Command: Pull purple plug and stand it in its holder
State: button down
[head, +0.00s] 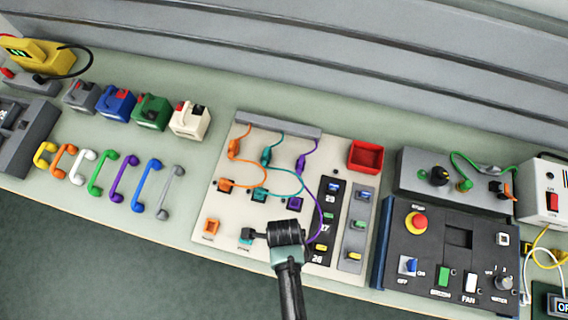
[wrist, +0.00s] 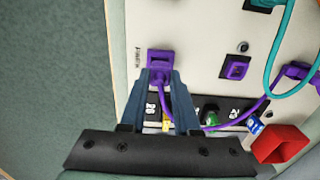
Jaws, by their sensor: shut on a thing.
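In the wrist view my gripper (wrist: 160,76) has its fingertips closed about the purple plug (wrist: 161,84), with the purple cable (wrist: 190,122) running from it between the fingers. The plug is at the purple square holder (wrist: 159,56) at the panel's edge, beside a printed label. I cannot tell whether it is fully seated. The purple socket (wrist: 236,67) is empty, with a dark hole showing. In the head view my gripper (head: 285,233) covers the plug and holder. The purple socket (head: 295,204) and the cable's upper purple end (head: 301,163) are visible there.
Orange (head: 226,186) and teal (head: 260,195) plugs with cables stand left of the purple socket. Their holders, orange (head: 211,227) and teal (head: 246,235), lie along the front edge. A red box (head: 365,156) and switch strips are to the right.

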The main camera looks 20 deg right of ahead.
jog(key=shift+f+b, duration=0.8)
jog(key=shift+f, duration=0.25)
jog(key=shift+c, duration=0.4)
grip_release()
notch_tip(320, 180, up, 4)
jog(key=p, duration=0.4)
jog(key=shift+f, duration=0.1)
notch_tip(320, 180, up, 2)
jog(key=shift+r+p, duration=0.25)
jog(key=shift+p, duration=0.3)
jog(key=shift+r, duration=1.1)
